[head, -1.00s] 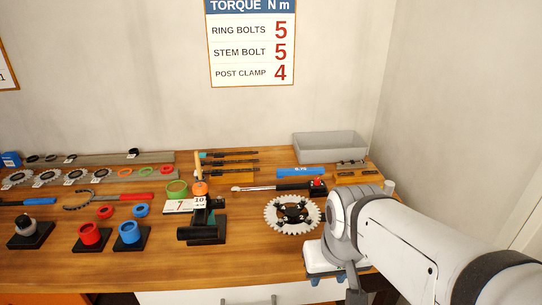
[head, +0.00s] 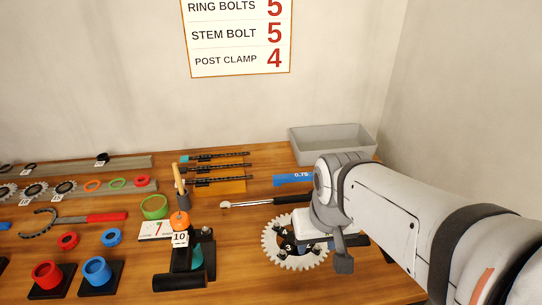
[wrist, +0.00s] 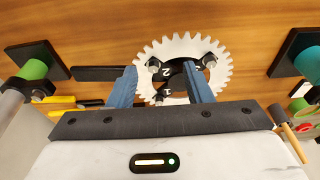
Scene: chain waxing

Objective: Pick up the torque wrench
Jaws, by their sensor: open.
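The torque wrench (head: 262,202), with a silver head at left and a dark shaft, lies on the wooden bench behind the toothed chainring in the head view. My arm hides its right end. I cannot clearly make it out in the wrist view. My gripper (wrist: 162,85) shows two blue fingers, spread apart and empty. They point toward the white chainring (wrist: 183,62), which appears between and beyond them.
A grey bin (head: 333,140) stands at the back right against the wall. A blue 0.75 block (head: 292,179) lies behind the wrench. Red (head: 47,274) and blue (head: 97,270) cups stand front left.

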